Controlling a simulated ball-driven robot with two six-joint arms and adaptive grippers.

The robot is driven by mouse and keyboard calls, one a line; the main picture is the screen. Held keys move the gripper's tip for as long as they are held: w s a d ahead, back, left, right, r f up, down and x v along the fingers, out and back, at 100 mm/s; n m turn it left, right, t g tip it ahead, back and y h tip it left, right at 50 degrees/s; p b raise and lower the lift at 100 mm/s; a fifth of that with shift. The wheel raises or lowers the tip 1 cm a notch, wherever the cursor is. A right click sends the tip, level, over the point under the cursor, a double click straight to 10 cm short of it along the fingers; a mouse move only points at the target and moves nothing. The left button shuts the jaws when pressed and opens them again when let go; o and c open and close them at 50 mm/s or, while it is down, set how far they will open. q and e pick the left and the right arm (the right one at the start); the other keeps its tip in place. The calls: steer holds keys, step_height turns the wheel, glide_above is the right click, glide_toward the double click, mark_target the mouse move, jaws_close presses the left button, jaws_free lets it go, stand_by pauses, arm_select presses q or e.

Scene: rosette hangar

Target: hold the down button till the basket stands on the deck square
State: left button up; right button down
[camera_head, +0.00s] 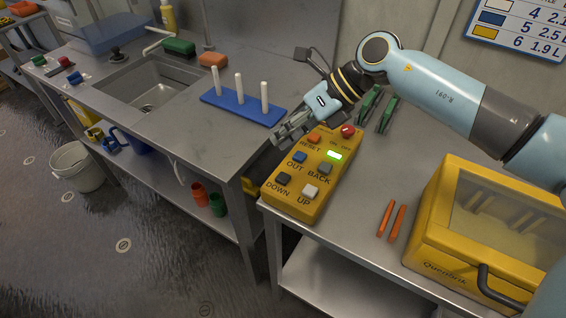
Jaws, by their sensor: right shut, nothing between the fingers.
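A yellow control box (268,192) lies on a grey metal table. Its dark down button (283,179) is at the near left of its face, with the word DOWN below it. The white up button (310,192) is beside it to the right. My right gripper (278,139) is shut and empty. Its fingertips are at the far left edge of the box, apart from the down button in the picture; nothing presses that button. I cannot tell whether the fingers touch the box. The basket and the deck square are not in view. My left gripper is not in view.
The box also has a blue out button (300,157), a back button (324,168), an orange reset button (314,139), a lit green lamp (334,156) and a red knob (347,131). A yellow case (424,222) and orange sticks (385,218) lie to the right. A blue peg rack (240,107) stands left.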

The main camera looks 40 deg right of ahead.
steer(key=b, duration=0.5)
glide_above(283, 174)
step_height(283, 174, down, 6)
steer(key=shift+f, duration=0.65)
stand_by(0.5)
steer(key=shift+f+b, duration=0.45)
steer(key=shift+b, duration=0.1)
